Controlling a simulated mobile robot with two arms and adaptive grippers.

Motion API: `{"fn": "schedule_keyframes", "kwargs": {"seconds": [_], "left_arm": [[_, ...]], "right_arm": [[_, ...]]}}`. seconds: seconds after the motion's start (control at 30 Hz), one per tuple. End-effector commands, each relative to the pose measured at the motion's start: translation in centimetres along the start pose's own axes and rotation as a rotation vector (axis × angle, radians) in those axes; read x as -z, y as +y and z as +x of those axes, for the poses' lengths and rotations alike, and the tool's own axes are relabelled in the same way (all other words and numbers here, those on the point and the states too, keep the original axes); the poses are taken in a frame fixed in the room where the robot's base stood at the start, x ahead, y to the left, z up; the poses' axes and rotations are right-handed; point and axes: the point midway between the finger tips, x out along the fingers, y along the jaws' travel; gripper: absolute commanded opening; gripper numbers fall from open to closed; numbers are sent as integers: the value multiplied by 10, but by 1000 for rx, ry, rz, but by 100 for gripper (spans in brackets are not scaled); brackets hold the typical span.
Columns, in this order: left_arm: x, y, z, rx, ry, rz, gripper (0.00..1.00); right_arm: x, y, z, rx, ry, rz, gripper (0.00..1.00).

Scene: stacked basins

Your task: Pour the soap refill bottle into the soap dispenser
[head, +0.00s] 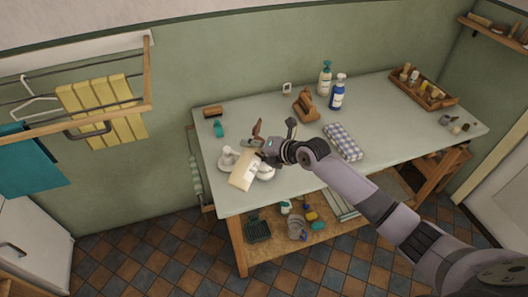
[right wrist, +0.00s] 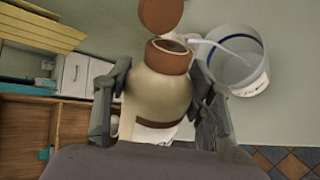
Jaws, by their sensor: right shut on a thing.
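My right gripper (head: 268,146) reaches over the left part of the table and is shut on the soap refill bottle. In the right wrist view the bottle (right wrist: 160,92) is a cream, round-shouldered body with a brown neck, held between both fingers. Its mouth looks uncovered, with a brown disc (right wrist: 160,14) beyond it. A white round vessel (head: 266,172) is partly hidden beside the bottle; I cannot tell which is the dispenser. My left gripper is out of view.
In the right wrist view a white container with a blue band (right wrist: 236,60) and thin white spout stands right of the bottle. A wooden holder (head: 306,105), blue bottle (head: 338,92), checked cloth (head: 342,141) and wooden tray (head: 424,88) stand farther along the table (head: 385,110).

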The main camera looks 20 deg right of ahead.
Motion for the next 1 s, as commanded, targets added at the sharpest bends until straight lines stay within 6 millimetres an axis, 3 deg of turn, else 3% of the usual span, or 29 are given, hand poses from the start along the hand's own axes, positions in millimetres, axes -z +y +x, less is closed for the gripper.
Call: {"fn": "schedule_keyframes", "kwargs": {"seconds": [1.0], "left_arm": [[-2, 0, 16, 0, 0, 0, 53]], "right_arm": [[-4, 1, 0, -4, 60, 93, 15]]}}
